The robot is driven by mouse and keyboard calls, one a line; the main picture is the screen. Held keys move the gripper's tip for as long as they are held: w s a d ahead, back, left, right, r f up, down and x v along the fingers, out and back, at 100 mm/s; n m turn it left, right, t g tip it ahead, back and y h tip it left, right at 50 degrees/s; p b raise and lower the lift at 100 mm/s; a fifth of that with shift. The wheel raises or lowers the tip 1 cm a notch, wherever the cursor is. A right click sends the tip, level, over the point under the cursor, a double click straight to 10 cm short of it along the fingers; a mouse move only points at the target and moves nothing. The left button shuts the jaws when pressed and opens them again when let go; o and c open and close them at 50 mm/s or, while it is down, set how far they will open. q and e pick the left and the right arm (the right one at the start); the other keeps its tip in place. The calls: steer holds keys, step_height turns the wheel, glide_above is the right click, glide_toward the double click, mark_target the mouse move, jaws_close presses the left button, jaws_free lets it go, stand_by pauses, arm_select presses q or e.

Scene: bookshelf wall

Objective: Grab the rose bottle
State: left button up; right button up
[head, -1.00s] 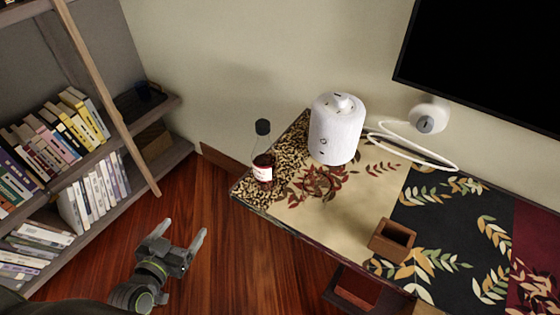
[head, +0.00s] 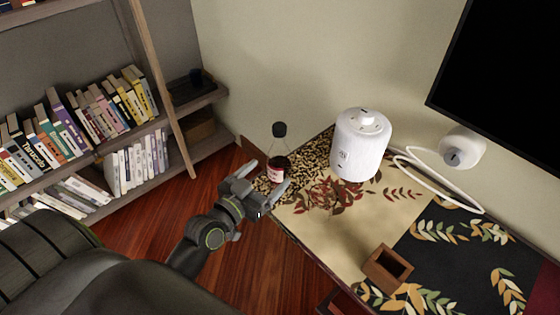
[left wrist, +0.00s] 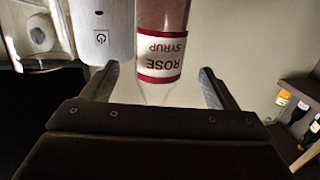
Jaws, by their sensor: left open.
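The rose bottle (head: 278,160) stands upright on the near left corner of the patterned table, with a dark cap, clear upper part and red contents. In the left wrist view the bottle (left wrist: 160,48) appears upside down, with a white and red label reading ROSE SYRUP. My left gripper (head: 267,177) is open at the table's corner, its fingers on either side of the bottle in the picture. In the left wrist view the bottle lies between the two fingertips, with a gap on each side. My right gripper is not in view.
A small wooden box (head: 387,267) sits near the table's front edge. A bookshelf (head: 180,150) stands at left, and a dark screen (head: 500,75) hangs at right.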

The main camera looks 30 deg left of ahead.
mark_target(284, 160)
arm_select(q)
steer(key=w, duration=0.2)
steer(key=w+d, duration=0.1)
steer(key=w, duration=0.2)
steer(key=w+p, duration=0.1)
steer(key=w, duration=0.1)
steer(key=shift+w+d+f, duration=0.15)
steer(key=shift+w+f, duration=0.1)
steer(key=shift+f, duration=0.05)
steer(key=c, duration=1.3)
steer(key=shift+c, duration=0.4)
steer(key=shift+r, duration=0.15)
